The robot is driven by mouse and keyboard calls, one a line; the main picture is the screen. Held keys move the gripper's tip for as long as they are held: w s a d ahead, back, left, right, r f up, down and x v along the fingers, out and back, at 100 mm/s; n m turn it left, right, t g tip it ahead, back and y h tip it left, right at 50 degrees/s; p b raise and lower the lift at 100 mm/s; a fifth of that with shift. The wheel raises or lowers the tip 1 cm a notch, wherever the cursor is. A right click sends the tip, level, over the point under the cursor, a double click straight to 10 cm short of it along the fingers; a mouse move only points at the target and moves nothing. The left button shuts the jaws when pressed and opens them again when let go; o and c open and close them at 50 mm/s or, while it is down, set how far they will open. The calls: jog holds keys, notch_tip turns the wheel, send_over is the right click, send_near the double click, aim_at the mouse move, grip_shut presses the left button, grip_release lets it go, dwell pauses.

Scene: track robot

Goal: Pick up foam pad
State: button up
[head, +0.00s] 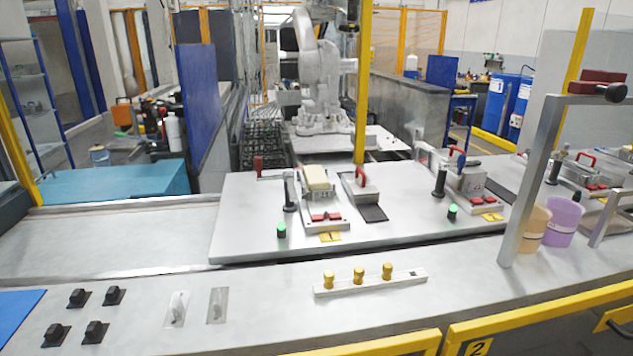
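A pale cream block (316,178), which looks like the foam pad, sits on a metal fixture (321,200) on the raised white table, left of the yellow post. Its long top face is visible and nothing covers it. A white robot arm (318,75) stands behind the table, with its upper end cut off by the top edge of the picture. I cannot tell whether it is mine. No gripper fingers can be made out, and nothing grips the block.
A black-handled lever (290,192) stands left of the block; a red-handled metal block (360,186) is to its right. A yellow post (363,90) rises behind. A second fixture (468,183) stands further right. The lower counter has a yellow-knobbed rail (370,284). The table's left part is clear.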

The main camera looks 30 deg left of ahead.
dwell(0.3)
jog(key=o, duration=1.5)
jog(key=shift+r, duration=0.1)
